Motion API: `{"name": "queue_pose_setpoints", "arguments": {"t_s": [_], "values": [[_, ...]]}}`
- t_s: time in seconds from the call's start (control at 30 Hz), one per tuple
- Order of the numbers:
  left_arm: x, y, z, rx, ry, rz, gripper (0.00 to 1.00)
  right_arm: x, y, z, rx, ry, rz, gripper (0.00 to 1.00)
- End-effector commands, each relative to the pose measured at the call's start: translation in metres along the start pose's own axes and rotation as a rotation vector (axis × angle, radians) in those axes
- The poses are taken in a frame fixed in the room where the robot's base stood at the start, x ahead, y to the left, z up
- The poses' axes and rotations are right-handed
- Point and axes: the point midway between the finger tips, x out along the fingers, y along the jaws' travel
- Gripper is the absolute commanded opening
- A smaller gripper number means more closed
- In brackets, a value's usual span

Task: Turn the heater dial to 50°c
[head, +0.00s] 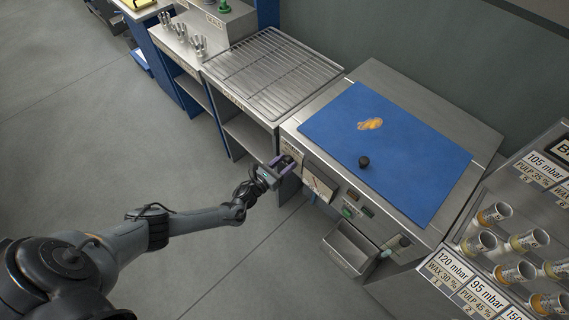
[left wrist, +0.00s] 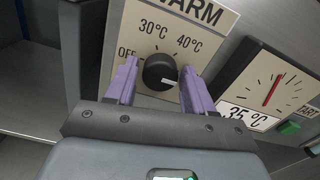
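The heater dial (left wrist: 158,68) is a round black knob with a white mark near its lower edge, on a beige WARM plate (left wrist: 205,22). OFF, 30°C and 40°C are readable; no 50°C label shows, and the right-hand finger covers part of the plate. My left gripper (left wrist: 159,72) has its purple fingers on both sides of the dial, open, with narrow gaps; contact is hard to tell. In the head view my left gripper (head: 282,166) is at the front of the machine, hiding the dial. My right gripper is out of view.
A gauge (left wrist: 272,88) with a red needle and a 35 °C label sits right of the dial, near a green button (left wrist: 290,127). In the head view, a blue mat (head: 420,165) covers the machine top, a wire rack (head: 270,70) stands left, and a metal bin (head: 350,245) is below.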

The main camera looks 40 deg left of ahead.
Motion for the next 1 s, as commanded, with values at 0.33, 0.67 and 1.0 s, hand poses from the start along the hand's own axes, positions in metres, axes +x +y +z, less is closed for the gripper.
{"name": "queue_pose_setpoints", "arguments": {"t_s": [0.33,0.67,1.0], "values": [[-0.001,0.0,0.0,-0.001,0.001,0.0,0.65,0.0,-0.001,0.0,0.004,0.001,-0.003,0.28],[-0.032,0.0,0.001,-0.001,0.004,0.0,0.65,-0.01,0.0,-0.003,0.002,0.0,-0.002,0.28],[-0.088,0.0,0.001,-0.001,0.002,0.0,0.65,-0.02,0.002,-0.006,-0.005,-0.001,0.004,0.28]]}}
